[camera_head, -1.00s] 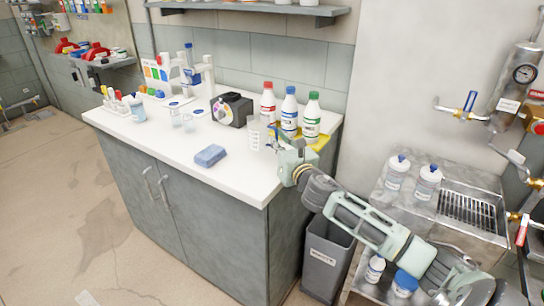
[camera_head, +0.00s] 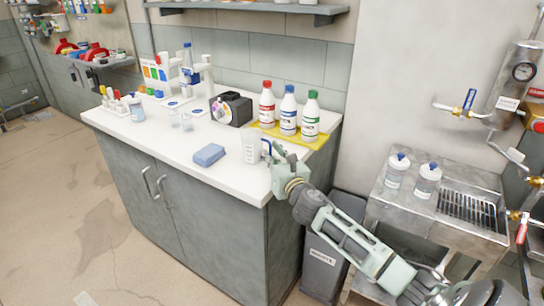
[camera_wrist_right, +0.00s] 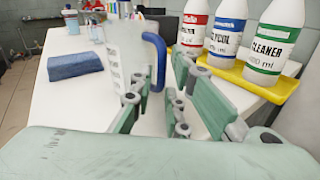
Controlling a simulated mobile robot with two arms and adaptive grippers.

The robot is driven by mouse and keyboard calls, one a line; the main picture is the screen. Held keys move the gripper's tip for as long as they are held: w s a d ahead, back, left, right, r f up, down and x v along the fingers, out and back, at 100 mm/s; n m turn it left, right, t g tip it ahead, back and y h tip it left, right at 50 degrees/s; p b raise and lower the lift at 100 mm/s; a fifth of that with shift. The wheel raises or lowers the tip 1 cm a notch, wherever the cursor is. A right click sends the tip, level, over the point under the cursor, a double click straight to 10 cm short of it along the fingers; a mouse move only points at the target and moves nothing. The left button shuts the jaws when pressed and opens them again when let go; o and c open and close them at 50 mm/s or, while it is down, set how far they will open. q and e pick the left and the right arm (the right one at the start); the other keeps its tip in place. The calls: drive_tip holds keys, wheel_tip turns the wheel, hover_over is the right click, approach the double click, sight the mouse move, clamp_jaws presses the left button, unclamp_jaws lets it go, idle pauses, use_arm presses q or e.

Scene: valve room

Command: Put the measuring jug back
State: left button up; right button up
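The measuring jug (camera_head: 250,149) is clear and whitish with a blue handle. It appears to stand upright on the white counter (camera_head: 190,152), near the front right part, its handle turned toward my right gripper (camera_head: 274,152). In the right wrist view the jug (camera_wrist_right: 122,52) is just ahead, its handle right in front of the fingertips. My right gripper (camera_wrist_right: 166,85) looks open, its fingers spread apart; I cannot tell whether a finger touches the handle. My left gripper is not in view.
Three bottles with red, blue and green caps stand on a yellow tray (camera_head: 322,143) behind the jug. A blue sponge (camera_head: 209,154) lies to its left. A black device (camera_head: 231,109) stands farther back. A grey bin (camera_head: 331,250) stands beside the cabinet.

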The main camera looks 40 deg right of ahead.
drive_tip(key=shift+o, duration=0.6)
drive_tip(key=shift+r, duration=0.2)
drive_tip(key=v, duration=1.2)
drive_tip(key=shift+b, duration=0.3)
